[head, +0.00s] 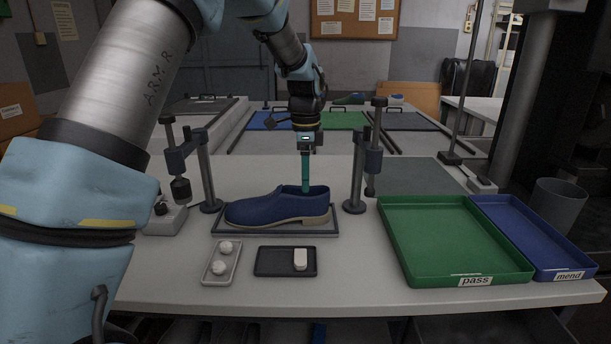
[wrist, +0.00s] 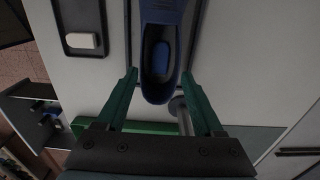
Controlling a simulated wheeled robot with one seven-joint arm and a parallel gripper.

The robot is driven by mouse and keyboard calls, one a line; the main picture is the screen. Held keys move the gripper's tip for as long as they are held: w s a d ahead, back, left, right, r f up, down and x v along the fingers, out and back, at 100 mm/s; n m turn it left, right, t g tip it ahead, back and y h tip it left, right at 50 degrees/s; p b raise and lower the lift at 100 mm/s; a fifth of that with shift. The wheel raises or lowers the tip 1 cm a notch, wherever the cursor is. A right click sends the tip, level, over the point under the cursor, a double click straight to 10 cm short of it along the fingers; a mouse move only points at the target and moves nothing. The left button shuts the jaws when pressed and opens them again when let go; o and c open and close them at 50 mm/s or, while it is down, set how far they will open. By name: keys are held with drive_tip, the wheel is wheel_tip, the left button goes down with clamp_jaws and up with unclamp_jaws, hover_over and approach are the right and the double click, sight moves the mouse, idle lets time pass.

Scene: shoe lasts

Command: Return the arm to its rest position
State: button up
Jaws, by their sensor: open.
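My arm (head: 115,90) reaches from the left over the table, and my gripper (head: 305,186) points down at the ankle opening of a blue shoe (head: 268,211). In the wrist view my gripper (wrist: 160,74) is open, with its green fingers spread on either side of the shoe's heel end (wrist: 160,92). Nothing is held between them. I cannot tell how far the fingertips are above the shoe. The shoe lies on a dark tray (head: 228,232), toe to the left.
Posts with clamps stand left (head: 205,175) and right (head: 356,175) of the shoe. In front are a tray with white knobs (head: 221,258) and a dark tray with a white block (head: 300,260). The green pass tray (head: 445,240) and blue mend tray (head: 525,235) are at the right.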

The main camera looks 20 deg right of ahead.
wheel_tip(320, 180, up, 8)
drive_tip(key=p, duration=0.6)
drive_tip(key=shift+s, duration=0.1)
idle(0.6)
